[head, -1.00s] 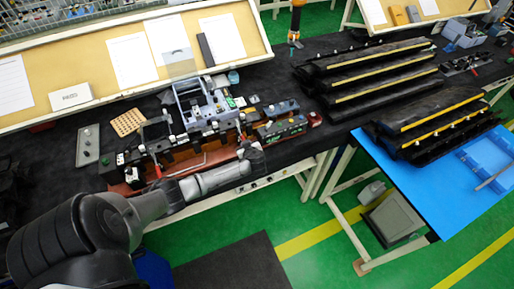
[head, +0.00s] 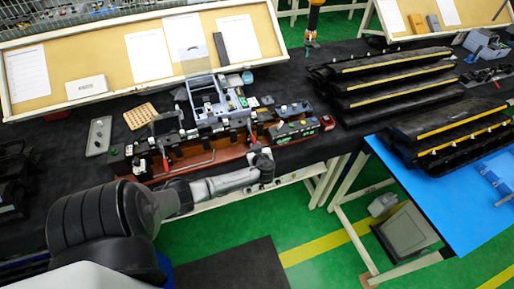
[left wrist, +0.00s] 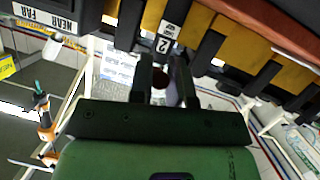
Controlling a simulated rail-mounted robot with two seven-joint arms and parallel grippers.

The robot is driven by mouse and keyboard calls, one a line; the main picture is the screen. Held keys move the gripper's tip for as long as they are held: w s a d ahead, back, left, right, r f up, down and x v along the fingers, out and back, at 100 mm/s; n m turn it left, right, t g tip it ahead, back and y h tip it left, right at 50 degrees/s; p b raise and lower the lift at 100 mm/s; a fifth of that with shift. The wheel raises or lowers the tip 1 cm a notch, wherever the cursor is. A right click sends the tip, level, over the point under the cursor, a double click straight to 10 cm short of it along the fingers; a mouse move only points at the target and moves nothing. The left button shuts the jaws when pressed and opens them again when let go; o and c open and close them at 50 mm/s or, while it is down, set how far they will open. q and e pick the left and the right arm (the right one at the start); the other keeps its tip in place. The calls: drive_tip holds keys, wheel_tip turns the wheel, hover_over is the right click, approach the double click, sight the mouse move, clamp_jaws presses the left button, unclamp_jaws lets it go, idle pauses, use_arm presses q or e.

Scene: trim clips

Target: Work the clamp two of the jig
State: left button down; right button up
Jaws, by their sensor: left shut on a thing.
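The jig is a long dark fixture on a red-brown base (head: 205,160), with red-handled clamps along its front. One red handle (head: 165,165) stands near the left end, another (head: 252,139) right of the middle. My left gripper (head: 264,155) is at the front edge of the jig, close to the right-hand red handle. In the left wrist view, a label "2" (left wrist: 163,45) sits on the jig just above the fingers (left wrist: 168,88). The fingers are shut on a small dark-red piece (left wrist: 160,79), seemingly the clamp two handle; they largely hide it. My right gripper is not in view.
A grey bracket (head: 207,98) stands behind the jig. A perforated tan plate (head: 140,116) and a grey plate (head: 99,136) lie to the left. Long black trims with yellow strips (head: 395,70) lie to the right. A blue table (head: 420,190) is at the front right.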

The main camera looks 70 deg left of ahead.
use_arm(q)
drive_tip(key=c, duration=1.3)
unclamp_jaws()
drive_tip(key=shift+a+f, duration=0.1)
drive_tip(key=shift+o, duration=1.1)
drive_tip(key=v, duration=1.4)
drive_tip(key=shift+b, duration=0.45)
